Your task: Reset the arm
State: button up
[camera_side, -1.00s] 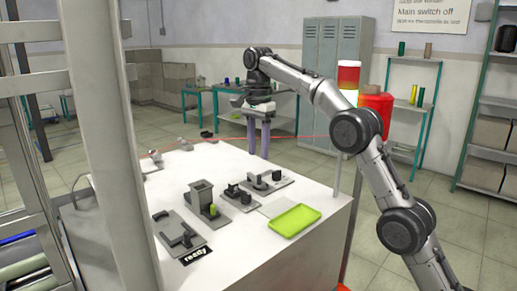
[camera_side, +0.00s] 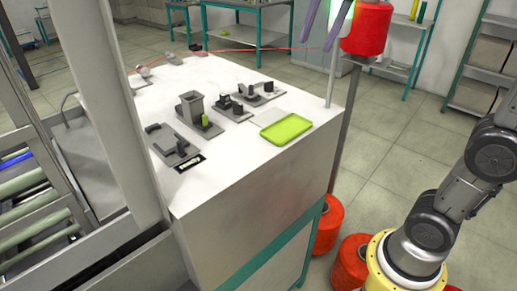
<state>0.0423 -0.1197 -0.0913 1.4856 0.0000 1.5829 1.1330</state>
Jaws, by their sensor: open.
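My gripper (camera_side: 318,42) shows only at the top edge of the view, where two purple fingers hang down, apart from each other. Nothing shows between them. The rest of the gripper and my wrist are cut off by the frame. The fingers appear above the far right side of the white workbench (camera_side: 235,165), beside a red spool (camera_side: 367,28). My lower arm links show at the right, rising from a yellow base ring.
A lime tray (camera_side: 287,129) lies at the bench's right side. Grey fixtures (camera_side: 176,150) stand left of it, one with a small lime cylinder (camera_side: 204,119). A thin red thread (camera_side: 265,50) crosses behind them. Red cones (camera_side: 350,262) stand on the floor. A pale upright post (camera_side: 110,110) hides part of the left.

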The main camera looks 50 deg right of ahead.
jog(key=s+f+n+t, duration=0.1)
jog(key=s+f+n, duration=0.5)
jog(key=f, duration=0.4)
jog(key=s+a+f+n+t, duration=0.1)
jog(key=s+f+n, duration=0.5)
jog(key=s+f, duration=0.2)
notch_tip(320, 180, down, 2)
jog(key=shift+a+f, duration=0.15)
jog(key=shift+w+r+n, duration=0.2)
jog(key=shift+w+n, duration=0.1)
jog(key=shift+n, duration=0.4)
jog(key=shift+c, duration=0.2)
